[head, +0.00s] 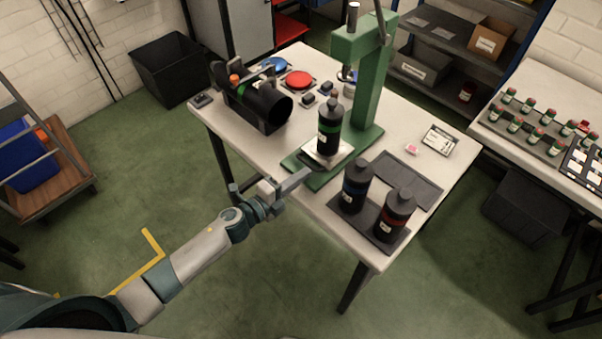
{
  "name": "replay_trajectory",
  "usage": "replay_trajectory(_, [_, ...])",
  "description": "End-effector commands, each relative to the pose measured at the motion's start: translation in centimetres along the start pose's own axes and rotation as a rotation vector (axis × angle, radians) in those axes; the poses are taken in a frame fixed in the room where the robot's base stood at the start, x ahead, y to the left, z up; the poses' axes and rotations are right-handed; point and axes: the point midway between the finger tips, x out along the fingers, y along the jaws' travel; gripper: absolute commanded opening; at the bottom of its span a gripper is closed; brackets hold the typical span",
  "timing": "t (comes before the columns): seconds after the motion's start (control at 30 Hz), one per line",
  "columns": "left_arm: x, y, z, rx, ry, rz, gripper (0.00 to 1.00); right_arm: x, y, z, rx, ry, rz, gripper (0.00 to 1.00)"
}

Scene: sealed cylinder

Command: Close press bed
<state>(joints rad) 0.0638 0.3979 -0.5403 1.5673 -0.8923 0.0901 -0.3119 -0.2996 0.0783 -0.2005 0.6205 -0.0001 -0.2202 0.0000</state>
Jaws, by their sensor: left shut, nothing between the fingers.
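The green press (367,85) stands on the white table, its column at the back right of its base. The press bed (327,152) is a light plate low on the press base. A black bottle with a green band (329,128) stands upright on it. My left gripper (306,174) is shut and empty at the front edge of the press base, close to the bed's near side. I cannot tell whether its fingertips touch the bed. My right gripper is not in view.
Two dark bottles, one blue-banded (356,187) and one red-banded (394,216), stand on a dark tray right of the press. A black cylinder (262,107) lies in a holder at the left. Red (299,80) and blue discs (275,65) lie behind it.

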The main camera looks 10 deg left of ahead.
Motion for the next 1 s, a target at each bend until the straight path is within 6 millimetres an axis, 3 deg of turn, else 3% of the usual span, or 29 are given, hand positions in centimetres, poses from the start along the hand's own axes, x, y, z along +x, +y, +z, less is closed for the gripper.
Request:
replay_trajectory(0.4, [0.3, -0.1, 0.0, 0.001, 0.0, 0.0, 0.0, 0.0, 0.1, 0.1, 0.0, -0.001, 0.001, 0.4])
replay_trajectory(0.73, [4.5, -0.5, 0.0, 0.002, 0.001, -0.001, 0.0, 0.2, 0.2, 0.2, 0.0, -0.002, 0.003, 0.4])
replay_trajectory(1.0, [5.1, -0.7, 0.1, 0.001, -0.001, -0.001, 0.0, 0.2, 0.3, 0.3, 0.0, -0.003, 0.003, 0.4])
